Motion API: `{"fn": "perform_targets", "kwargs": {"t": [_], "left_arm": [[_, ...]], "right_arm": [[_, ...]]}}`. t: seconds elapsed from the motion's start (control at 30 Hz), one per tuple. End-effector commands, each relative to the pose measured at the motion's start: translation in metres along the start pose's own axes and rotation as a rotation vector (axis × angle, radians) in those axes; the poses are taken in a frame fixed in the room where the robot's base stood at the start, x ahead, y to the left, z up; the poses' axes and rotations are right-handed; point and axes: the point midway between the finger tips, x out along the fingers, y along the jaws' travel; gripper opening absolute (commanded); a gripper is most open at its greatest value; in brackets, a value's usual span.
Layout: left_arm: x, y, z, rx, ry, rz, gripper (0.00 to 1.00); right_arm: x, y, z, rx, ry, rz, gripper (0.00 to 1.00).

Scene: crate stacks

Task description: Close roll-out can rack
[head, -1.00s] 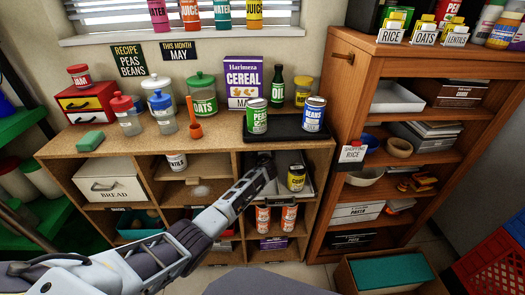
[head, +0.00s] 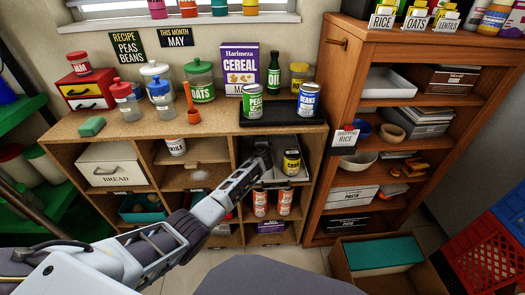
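The roll-out can rack (head: 303,171) is a light grey tray in the upper right compartment of the low wooden shelf. It appears to stick out a little from the compartment. One dark can with a yellow label (head: 291,163) stands in it. My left gripper (head: 263,159) is dark and reaches in from the left, just left of that can at the rack. It hides the rack's left part. I cannot tell whether its fingers are open or shut, or whether they touch the rack. My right gripper is not in view.
Above the rack, a black tray (head: 252,122) on the shelf top holds a peas can (head: 252,103) and a beans can (head: 309,100). Two orange-labelled cans stand below. A tall wooden shelf (head: 313,220) is close on the right. A box (head: 338,258) sits on the floor.

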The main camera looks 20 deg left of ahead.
Motion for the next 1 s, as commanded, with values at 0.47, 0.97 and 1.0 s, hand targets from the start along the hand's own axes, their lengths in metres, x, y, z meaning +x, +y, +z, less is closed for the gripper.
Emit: {"fn": "perform_targets", "kwargs": {"t": [0.47,0.97,1.0], "left_arm": [[-0.009,-0.001,0.003,0.001,0.002,-0.001,0.00],[-0.041,0.000,0.003,0.001,0.001,0.000,0.00],[-0.044,-0.001,0.003,0.001,0.001,0.000,0.00]], "right_arm": [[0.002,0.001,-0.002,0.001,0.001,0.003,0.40],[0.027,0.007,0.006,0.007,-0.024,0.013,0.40],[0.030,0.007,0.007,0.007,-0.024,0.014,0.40]]}}
